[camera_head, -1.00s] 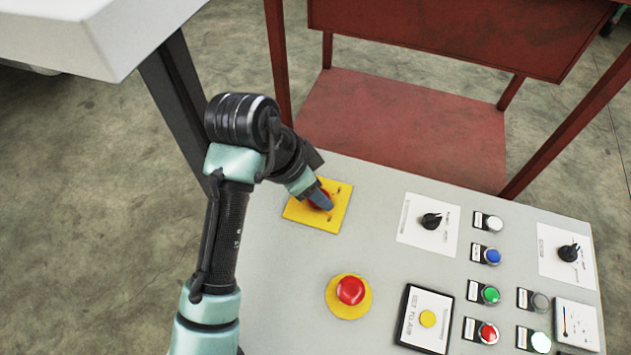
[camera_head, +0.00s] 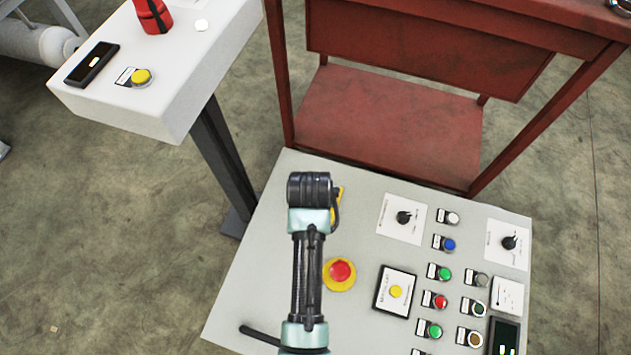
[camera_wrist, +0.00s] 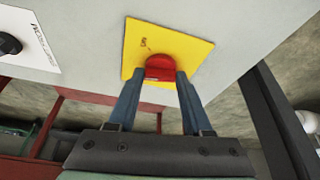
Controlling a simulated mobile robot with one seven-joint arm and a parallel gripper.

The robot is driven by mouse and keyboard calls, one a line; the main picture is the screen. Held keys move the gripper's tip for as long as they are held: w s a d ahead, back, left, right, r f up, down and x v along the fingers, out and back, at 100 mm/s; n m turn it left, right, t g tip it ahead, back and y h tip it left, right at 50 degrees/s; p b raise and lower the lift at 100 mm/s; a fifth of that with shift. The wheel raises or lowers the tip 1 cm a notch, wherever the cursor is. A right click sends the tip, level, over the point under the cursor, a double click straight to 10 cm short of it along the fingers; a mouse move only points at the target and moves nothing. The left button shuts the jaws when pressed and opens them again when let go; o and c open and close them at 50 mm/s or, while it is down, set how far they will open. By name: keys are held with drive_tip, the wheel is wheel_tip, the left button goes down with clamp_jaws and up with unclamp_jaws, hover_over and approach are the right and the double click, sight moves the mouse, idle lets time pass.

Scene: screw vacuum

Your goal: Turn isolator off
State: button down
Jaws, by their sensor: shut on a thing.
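The isolator is a red knob (camera_wrist: 160,68) on a square yellow plate (camera_wrist: 186,50) on the grey panel. In the wrist view, my gripper (camera_wrist: 160,80) has one finger on each side of the red knob and is shut on it. An "ON" mark shows on the plate beside the knob. In the head view my arm hides the knob and my fingers; only a sliver of the yellow plate (camera_head: 338,200) shows to the right of my wrist.
The control panel (camera_head: 250,285) carries a red emergency button (camera_head: 341,271) close to my arm, black rotary switches (camera_head: 404,217) and several coloured buttons. A white console (camera_head: 165,105) stands at upper left. A red metal table (camera_head: 390,125) stands behind the panel.

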drive_tip(key=n+p, duration=0.1)
drive_tip(key=n+y+p, duration=0.1)
drive_tip(key=shift+s+d+r+n, duration=0.1)
drive_tip(key=shift+d+r+n, duration=0.1)
drive_tip(key=shift+n, duration=0.2)
drive_tip(key=shift+f+n+y+p, duration=0.15)
drive_tip(key=shift+n+y+p, duration=0.75)
drive_tip(key=shift+n, duration=0.9)
drive_tip(key=shift+g, duration=0.3)
drive_tip(key=shift+c, duration=1.6)
unclamp_jaws()
drive_tip(key=p+v, duration=0.6)
drive_tip(key=v, duration=0.6)
drive_tip(key=shift+r, duration=0.4)
drive_tip(key=shift+s+a, duration=0.1)
